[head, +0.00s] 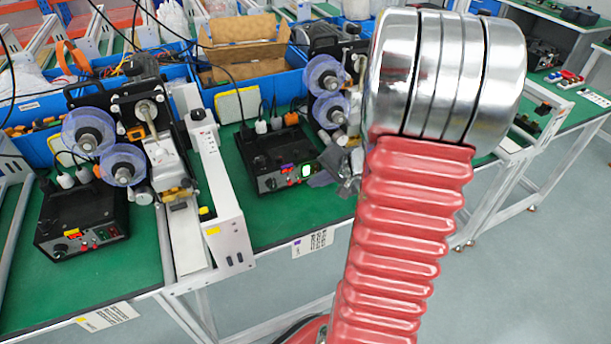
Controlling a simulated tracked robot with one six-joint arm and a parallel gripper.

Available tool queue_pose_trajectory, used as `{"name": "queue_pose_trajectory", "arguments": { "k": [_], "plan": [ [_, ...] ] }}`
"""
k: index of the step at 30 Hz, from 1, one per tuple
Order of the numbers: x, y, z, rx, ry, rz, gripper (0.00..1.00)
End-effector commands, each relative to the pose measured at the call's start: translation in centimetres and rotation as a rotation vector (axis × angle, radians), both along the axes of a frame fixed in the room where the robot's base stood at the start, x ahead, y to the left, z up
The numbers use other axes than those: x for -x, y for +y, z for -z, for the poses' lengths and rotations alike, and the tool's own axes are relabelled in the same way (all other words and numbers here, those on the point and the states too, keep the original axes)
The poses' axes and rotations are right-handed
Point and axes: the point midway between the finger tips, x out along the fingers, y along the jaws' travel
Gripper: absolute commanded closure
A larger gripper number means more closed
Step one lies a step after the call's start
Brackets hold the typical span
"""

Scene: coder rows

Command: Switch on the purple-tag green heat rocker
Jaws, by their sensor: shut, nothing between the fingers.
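The purple-tag coder box (268,158) is a black control box on the green bench top, in the middle of the head view. Its purple tag (288,168) is on the front edge. Beside the tag, the green heat rocker (306,170) glows bright green. My gripper (322,179) shows only in part, as grey fingers just right of the rocker, behind my red and silver arm. It looks shut and empty. The fingertips are close to the box's right end; I cannot tell whether they touch it. The rest of the gripper is hidden by my arm.
A second black control box (82,215) with a yellow tag stands at the left, its rockers not glowing like that one. Coders with blue-rimmed reels (90,132) stand beside the boxes. A white rail (215,185) separates the stations. Blue bins (265,90) line the back.

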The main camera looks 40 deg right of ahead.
Motion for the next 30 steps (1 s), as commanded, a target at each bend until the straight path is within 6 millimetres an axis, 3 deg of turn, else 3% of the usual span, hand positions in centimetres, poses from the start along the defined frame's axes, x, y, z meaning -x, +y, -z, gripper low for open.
{"name": "queue_pose_trajectory", "arguments": {
  "k": [18, 30],
  "plan": [
    [4.0, 1.1, -0.7, 0.001, -0.001, 0.001, 1.00],
    [4.3, 1.3, -0.7, 0.000, 0.000, 0.000, 1.00]
  ]
}}
